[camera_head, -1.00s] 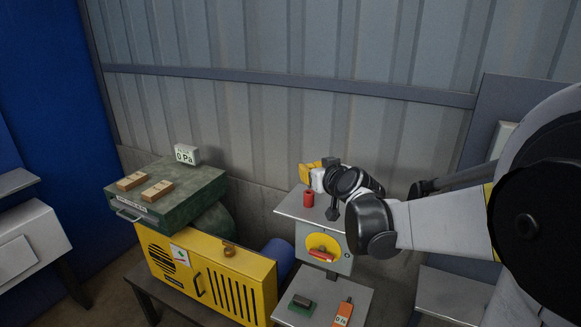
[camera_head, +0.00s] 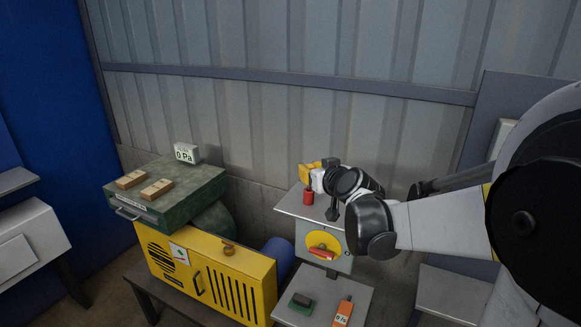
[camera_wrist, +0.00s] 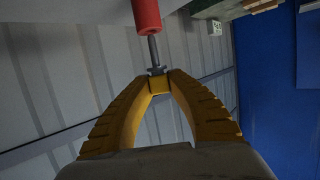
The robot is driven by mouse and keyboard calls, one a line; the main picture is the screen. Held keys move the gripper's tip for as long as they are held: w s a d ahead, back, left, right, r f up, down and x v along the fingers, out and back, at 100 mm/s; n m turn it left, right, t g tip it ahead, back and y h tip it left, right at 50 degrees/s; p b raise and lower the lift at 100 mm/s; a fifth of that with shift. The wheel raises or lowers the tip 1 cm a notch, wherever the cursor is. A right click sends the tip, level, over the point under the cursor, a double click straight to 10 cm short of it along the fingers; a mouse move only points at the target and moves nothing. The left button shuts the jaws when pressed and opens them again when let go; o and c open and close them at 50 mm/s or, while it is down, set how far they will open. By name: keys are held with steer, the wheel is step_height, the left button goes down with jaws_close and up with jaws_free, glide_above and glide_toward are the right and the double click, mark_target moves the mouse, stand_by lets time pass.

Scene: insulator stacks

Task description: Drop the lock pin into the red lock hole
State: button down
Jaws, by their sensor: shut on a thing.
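My gripper (camera_wrist: 158,82) has its yellow fingers closed on the lock pin (camera_wrist: 154,50), a thin grey metal rod with a wider collar at the fingertips. The pin points away from the fingers toward a red cylinder (camera_wrist: 146,14), and its far end meets the cylinder's near end in the picture. I cannot tell whether the tip is inside it or only in front. In the head view the red cylinder (camera_head: 308,196) stands upright on a small grey table (camera_head: 292,208). My gripper's yellow fingers (camera_head: 309,172) show just behind and above it; the pin cannot be made out there.
A yellow cabinet (camera_head: 262,275) and a green box with wooden blocks (camera_head: 197,184) stand to the left. A yellow disc with a red handle (camera_head: 322,254) is below the small table. A lower shelf holds a green-based block (camera_head: 300,301) and an orange meter (camera_head: 343,312).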

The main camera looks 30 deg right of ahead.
mark_target(309, 189)
steer(key=shift+f+b, duration=1.7)
steer(key=shift+f, duration=0.4)
steer(key=c, duration=1.3)
jaws_free()
steer(key=shift+r, duration=0.1)
steer(key=v, duration=1.2)
